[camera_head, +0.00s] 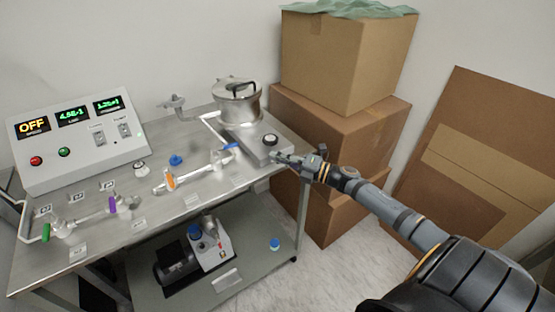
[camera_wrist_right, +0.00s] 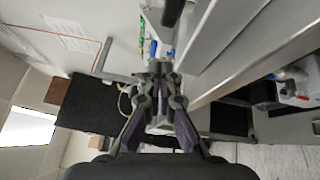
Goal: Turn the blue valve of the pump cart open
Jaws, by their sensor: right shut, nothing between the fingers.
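The blue valve handle (camera_head: 230,146) sits at the right end of a glass and metal pipe on the pump cart (camera_head: 200,196), left of the grey block with a black knob. My right gripper (camera_head: 280,158) is shut and empty at the block's right front side, right of the blue handle and apart from it. In the right wrist view its closed fingers (camera_wrist_right: 160,68) point up the picture, and a small blue part (camera_wrist_right: 152,48) shows just beyond them. I cannot tell there whether this is the valve handle. My left gripper is out of view.
The grey block (camera_head: 265,142) and a lidded metal pot (camera_head: 237,100) stand near the gripper. An orange valve (camera_head: 169,179), a purple valve (camera_head: 112,205) and a green valve (camera_head: 46,232) lie further left. A control box (camera_head: 75,140) reads OFF. Stacked cardboard boxes (camera_head: 335,127) stand behind the arm.

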